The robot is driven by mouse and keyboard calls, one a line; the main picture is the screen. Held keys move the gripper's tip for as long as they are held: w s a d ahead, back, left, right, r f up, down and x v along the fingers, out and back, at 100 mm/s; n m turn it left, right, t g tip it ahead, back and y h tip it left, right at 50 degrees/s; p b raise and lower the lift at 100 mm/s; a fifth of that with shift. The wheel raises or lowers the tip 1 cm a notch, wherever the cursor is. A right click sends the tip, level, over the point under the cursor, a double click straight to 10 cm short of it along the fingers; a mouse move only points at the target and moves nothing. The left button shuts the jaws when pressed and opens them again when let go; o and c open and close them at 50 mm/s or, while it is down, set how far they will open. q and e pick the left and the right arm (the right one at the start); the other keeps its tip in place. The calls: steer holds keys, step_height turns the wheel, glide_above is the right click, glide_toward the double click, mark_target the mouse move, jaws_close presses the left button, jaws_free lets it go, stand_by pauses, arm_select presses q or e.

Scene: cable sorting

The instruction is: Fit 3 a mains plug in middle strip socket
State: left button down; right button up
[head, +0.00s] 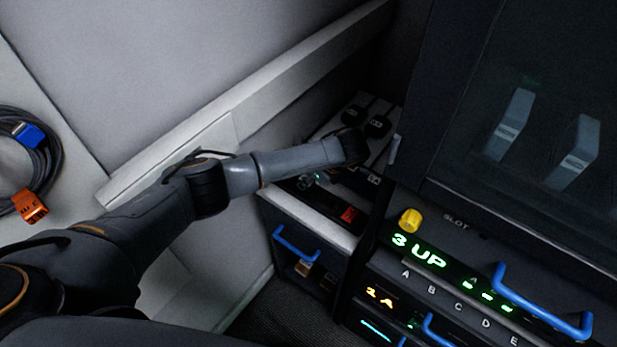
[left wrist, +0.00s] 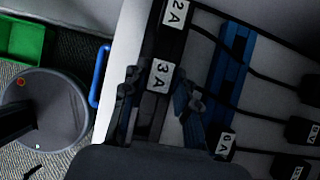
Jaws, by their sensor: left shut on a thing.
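My left gripper (left wrist: 158,92) is shut on a black plug with a white "3 A" label (left wrist: 160,78), which sits between its fingers in the left wrist view. A "2 A" label (left wrist: 177,12) shows on a black part just beyond it. In the head view my left gripper (head: 314,180) is small and dark over the shelf, and the plug in it cannot be made out. A blue strip (left wrist: 232,62) lies to the right of the held plug, with a "6 A" label (left wrist: 226,146) near its lower end. I cannot tell whether the held plug is seated in a socket. My right gripper is not in view.
Black plugs with cables (left wrist: 302,130) lie at the right of the left wrist view. A cabinet with a yellow knob (head: 410,220) and a "3 UP" display (head: 418,251) stands right of the arm. A cable coil (head: 45,165) is at far left. A red switch (head: 349,214) is near the gripper.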

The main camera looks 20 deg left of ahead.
arm_select(q)
steer(key=shift+f, duration=0.4)
stand_by(0.3)
steer(key=shift+c, duration=2.2)
jaws_free()
steer(key=shift+r+p, duration=3.55)
steer(key=shift+p, duration=0.25)
steer(key=shift+f, duration=0.1)
